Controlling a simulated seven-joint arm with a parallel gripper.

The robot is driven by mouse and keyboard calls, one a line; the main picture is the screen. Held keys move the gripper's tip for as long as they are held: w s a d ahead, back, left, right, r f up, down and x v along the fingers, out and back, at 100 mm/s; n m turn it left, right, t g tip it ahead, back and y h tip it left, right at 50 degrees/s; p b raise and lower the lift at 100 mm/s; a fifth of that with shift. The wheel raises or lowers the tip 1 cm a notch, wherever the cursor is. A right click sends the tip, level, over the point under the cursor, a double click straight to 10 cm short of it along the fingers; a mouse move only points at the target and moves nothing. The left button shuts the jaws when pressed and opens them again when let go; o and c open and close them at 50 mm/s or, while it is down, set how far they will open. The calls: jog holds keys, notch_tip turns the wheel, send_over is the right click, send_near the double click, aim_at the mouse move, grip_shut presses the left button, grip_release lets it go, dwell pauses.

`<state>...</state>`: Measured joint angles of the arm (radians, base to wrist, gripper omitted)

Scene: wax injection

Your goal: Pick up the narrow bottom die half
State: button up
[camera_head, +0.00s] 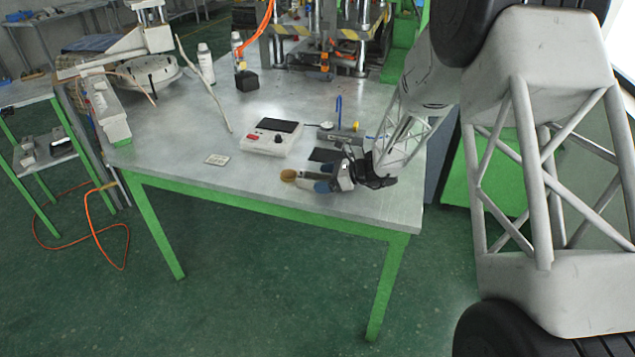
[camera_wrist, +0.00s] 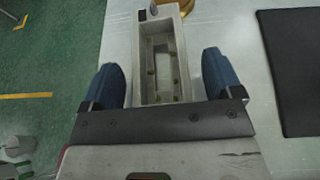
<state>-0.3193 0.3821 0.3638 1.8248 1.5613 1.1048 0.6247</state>
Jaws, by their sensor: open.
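The narrow bottom die half (camera_wrist: 165,25) is a grey, open-topped block with a long hollow and small brass-coloured parts inside. In the wrist view it lies lengthwise between the two blue fingertips of my gripper (camera_wrist: 161,68). The fingers are open, one on each side, with a visible gap to its walls. Its near end is hidden behind the dark gripper body. In the head view my gripper (camera_head: 325,178) is low over the table's front right part, and the die half (camera_head: 305,182) shows only in small part beside the fingers.
A round brass-coloured piece (camera_head: 288,175) sits at the die half's far end. A black mat (camera_wrist: 292,70) lies to the right in the wrist view. A white control box (camera_head: 271,138) stands behind on the table (camera_head: 190,150). The table's front edge is close; the front left is mostly clear.

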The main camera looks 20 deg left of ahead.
jog(key=c, duration=1.3)
jog(key=shift+r, duration=0.25)
jog(key=shift+r, duration=0.55)
jog(key=shift+s+d+r, duration=0.1)
jog(key=shift+s+r, duration=0.1)
jog(key=shift+r, duration=0.35)
jog(key=shift+s+d+r, duration=0.1)
jog(key=shift+s+r, duration=0.05)
jog(key=shift+r, duration=0.35)
jog(key=s+d, duration=0.2)
jog(key=s, duration=0.2)
jog(key=s+d+r, duration=0.1)
jog(key=s+d, duration=0.2)
jog(key=s, duration=0.2)
jog(key=s+d, duration=0.2)
jog(key=s, duration=0.2)
jog(key=shift+s+d+r, duration=0.15)
